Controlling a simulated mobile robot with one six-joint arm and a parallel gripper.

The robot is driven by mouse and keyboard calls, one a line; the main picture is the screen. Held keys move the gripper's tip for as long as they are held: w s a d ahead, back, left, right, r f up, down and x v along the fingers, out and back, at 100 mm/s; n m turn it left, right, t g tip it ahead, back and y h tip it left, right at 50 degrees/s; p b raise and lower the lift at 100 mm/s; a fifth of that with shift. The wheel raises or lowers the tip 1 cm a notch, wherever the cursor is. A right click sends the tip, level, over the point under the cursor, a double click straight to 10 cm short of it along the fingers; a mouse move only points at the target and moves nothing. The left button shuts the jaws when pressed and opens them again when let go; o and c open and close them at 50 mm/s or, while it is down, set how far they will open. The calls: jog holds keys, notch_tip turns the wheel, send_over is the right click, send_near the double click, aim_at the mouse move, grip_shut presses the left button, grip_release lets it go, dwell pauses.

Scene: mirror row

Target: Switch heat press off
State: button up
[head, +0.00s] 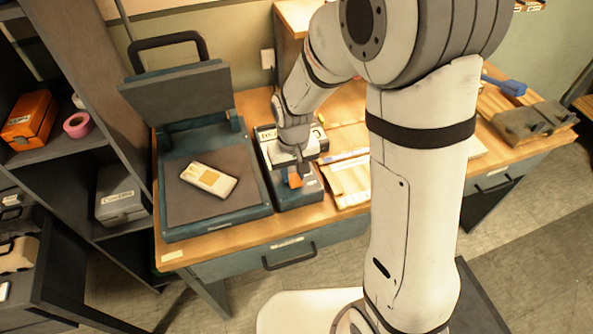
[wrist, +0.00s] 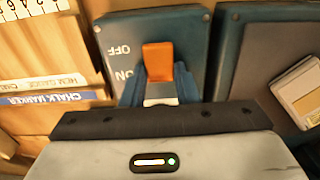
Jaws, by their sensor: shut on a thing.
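The heat press (head: 215,205) stands open on the bench at the left, its dark lid (head: 180,95) tilted up. Beside it is a dark control box (head: 300,196) with an orange switch lever (head: 294,181). In the wrist view the orange lever (wrist: 158,62) stands next to the OFF and ON lettering on the control box's face (wrist: 118,35). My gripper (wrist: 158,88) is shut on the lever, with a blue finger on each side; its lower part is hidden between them. In the head view my gripper (head: 291,170) is over the box.
A white block with a yellow label (head: 209,179) lies on the press plate; it also shows in the wrist view (wrist: 300,92). Flat boards and labelled strips (head: 348,178) lie right of the control box. Dark shelves (head: 90,150) stand close at the left.

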jog(key=b, duration=0.1)
jog(key=t+b, duration=0.1)
jog(key=b, duration=0.1)
jog(key=t+b, duration=0.1)
jog(key=shift+s+d+f+y+b, duration=0.1)
jog(key=shift+s+f+y+b, duration=0.2)
jog(key=shift+y, duration=0.1)
jog(key=shift+s+r+t+b, duration=0.1)
jog(key=shift+r+t+b, duration=0.05)
jog(key=shift+t+b, duration=0.65)
jog(key=shift+o, duration=0.2)
jog(key=shift+r, duration=0.15)
jog(key=shift+c, duration=0.2)
jog(key=o, duration=1)
jog(key=shift+d, duration=0.1)
jog(key=shift+r, duration=0.1)
